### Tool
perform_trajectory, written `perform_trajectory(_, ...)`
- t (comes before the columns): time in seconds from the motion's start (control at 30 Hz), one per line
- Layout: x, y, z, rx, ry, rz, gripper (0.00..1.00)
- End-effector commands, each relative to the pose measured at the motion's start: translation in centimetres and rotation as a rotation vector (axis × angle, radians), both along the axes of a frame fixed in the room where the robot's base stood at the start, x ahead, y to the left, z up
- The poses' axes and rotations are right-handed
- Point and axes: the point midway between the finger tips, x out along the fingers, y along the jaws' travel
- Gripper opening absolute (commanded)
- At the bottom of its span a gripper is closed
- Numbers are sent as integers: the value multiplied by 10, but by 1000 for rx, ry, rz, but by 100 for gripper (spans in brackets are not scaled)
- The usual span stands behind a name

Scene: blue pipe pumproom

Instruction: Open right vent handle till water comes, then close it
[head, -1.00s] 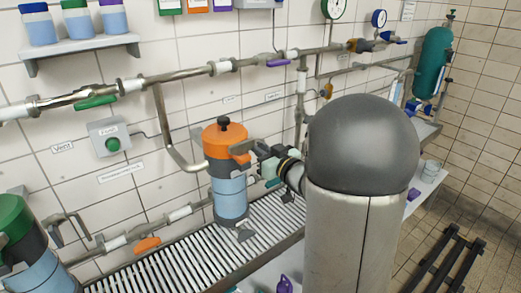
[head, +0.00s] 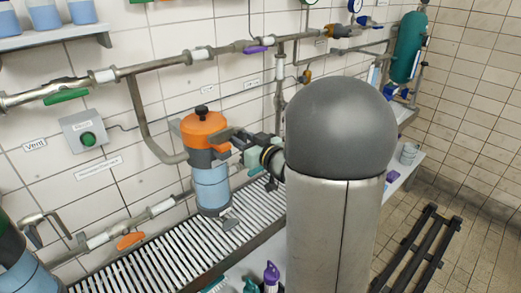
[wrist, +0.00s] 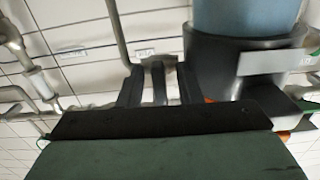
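The right filter housing (head: 211,185) has an orange cap (head: 204,130) with a black knob and a blue body. It stands upright on the slatted grate. A small orange handle-like piece shows on its right side, partly behind my gripper (head: 225,140). Which part is the right vent handle I cannot tell for certain. In the wrist view my gripper (wrist: 158,85) has dark fingers spread apart, with a dark bar between them and gaps at both sides. The housing's blue body (wrist: 245,15) and dark collar (wrist: 235,65) are close by at right. Contact with a handle is not visible.
A metal pipe with a green handle (head: 66,96) and a purple handle (head: 256,49) runs along the wall. An orange handle (head: 130,241) sits on the lower pipe. A grey box with a green button (head: 89,138) is on the wall. Bottles (head: 271,275) stand in front of the grate (head: 165,262).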

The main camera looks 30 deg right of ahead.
Motion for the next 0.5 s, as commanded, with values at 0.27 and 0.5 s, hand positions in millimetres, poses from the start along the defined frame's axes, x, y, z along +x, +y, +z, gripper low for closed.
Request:
perform_trajectory(0.27,-58,-12,-2,0,-2,-6,32)
perform_trajectory(0.5,-115,-24,-2,0,-1,-6,32)
